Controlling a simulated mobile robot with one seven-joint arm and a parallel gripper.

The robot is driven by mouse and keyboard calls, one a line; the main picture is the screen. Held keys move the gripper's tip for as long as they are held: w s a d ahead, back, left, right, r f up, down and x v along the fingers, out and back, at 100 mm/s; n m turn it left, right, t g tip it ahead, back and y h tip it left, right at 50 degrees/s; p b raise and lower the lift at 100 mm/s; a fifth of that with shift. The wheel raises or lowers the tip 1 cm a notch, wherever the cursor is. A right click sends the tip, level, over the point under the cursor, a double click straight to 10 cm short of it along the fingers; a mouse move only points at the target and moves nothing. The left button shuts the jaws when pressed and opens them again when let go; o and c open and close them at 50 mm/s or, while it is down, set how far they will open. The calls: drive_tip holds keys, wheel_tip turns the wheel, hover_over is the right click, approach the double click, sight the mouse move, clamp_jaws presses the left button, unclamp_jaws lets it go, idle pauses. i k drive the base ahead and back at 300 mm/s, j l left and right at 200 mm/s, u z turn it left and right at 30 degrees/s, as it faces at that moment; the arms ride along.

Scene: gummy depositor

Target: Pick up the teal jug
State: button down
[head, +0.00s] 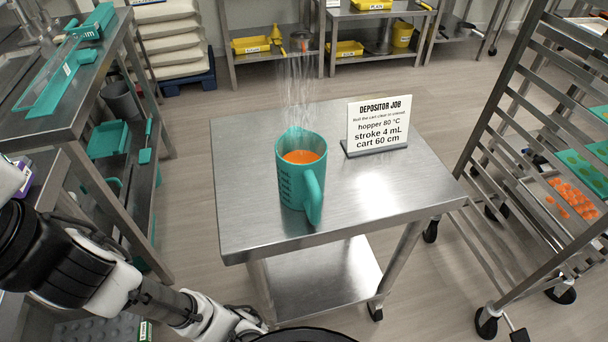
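The teal jug (291,181) stands upright on the steel cart top, left of its middle. It has measuring marks on its side and holds orange liquid (301,157). Its handle (314,198) points toward me and slightly right, and its spout faces away. Steam rises above it. My arm (98,281) reaches in from the left edge to the bottom, below and left of the cart and apart from the jug. No gripper fingers show in the head view.
A sign (377,123) reading "DEPOSITOR JOB" stands behind and right of the jug. The cart top (246,213) is otherwise clear. A rack (516,155) with trays stands right, a steel bench (73,101) with teal items left.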

sight(301, 179)
drive_tip(key=l, duration=0.95)
drive_tip(key=l+u, duration=0.4)
drive_tip(key=l, duration=0.45)
drive_tip(key=u, duration=1.25)
